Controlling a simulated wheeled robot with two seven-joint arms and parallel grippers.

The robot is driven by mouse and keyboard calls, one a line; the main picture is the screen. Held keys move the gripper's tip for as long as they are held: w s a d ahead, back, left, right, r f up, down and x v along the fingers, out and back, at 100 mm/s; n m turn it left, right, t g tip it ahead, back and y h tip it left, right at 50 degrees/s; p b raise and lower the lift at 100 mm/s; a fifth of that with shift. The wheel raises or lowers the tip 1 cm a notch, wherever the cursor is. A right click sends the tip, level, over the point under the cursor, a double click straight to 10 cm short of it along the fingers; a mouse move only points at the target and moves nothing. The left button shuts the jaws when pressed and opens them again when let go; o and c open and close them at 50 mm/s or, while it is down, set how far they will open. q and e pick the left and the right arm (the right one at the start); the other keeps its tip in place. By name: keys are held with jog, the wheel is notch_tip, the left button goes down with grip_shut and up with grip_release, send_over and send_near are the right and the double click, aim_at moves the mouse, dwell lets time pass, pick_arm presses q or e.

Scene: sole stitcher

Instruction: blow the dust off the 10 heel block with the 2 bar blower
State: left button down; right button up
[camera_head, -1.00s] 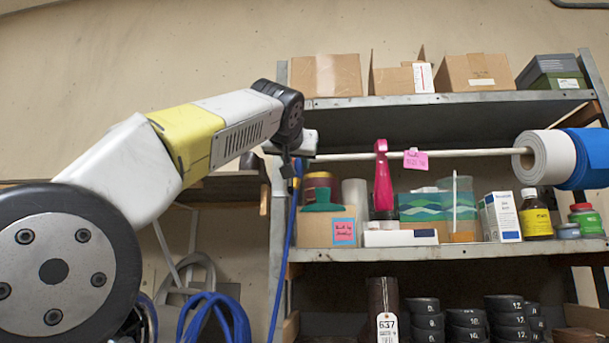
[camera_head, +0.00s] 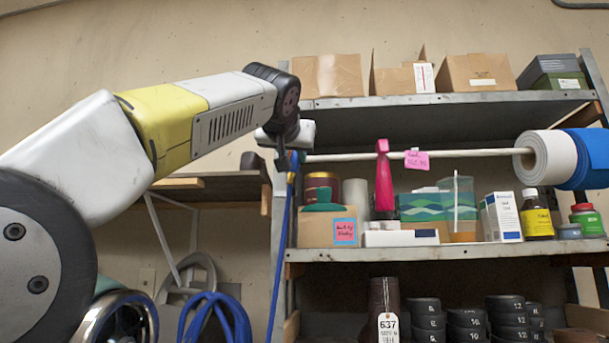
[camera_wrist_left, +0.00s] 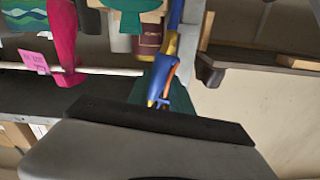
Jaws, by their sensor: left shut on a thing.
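My left gripper (camera_head: 286,156) is in front of the shelf's left post, shut on the blue blower (camera_head: 292,168), which has yellow and orange parts. A blue hose runs down from the blower. In the left wrist view the blower (camera_wrist_left: 165,82) shows beyond the grey gripper housing; the fingertips are not clear there. Black round heel blocks stand in stacks on the lower shelf. The stack marked 10 (camera_head: 467,325) is between one that seems marked 8 (camera_head: 426,322) and one marked 12 (camera_head: 510,320). The blower is up and left of these stacks, well apart. Dust cannot be made out. My right gripper is not in view.
A pole (camera_head: 450,154) with a pink tag (camera_head: 416,160) and rolls crosses above the middle shelf (camera_head: 430,252). A dark cylinder (camera_head: 385,293) with a 637 tag stands left of the stacks.

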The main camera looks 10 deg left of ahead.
pick_arm(q)
jog(key=s, duration=0.9)
jog(key=shift+s+d, duration=0.15)
dwell(0.4)
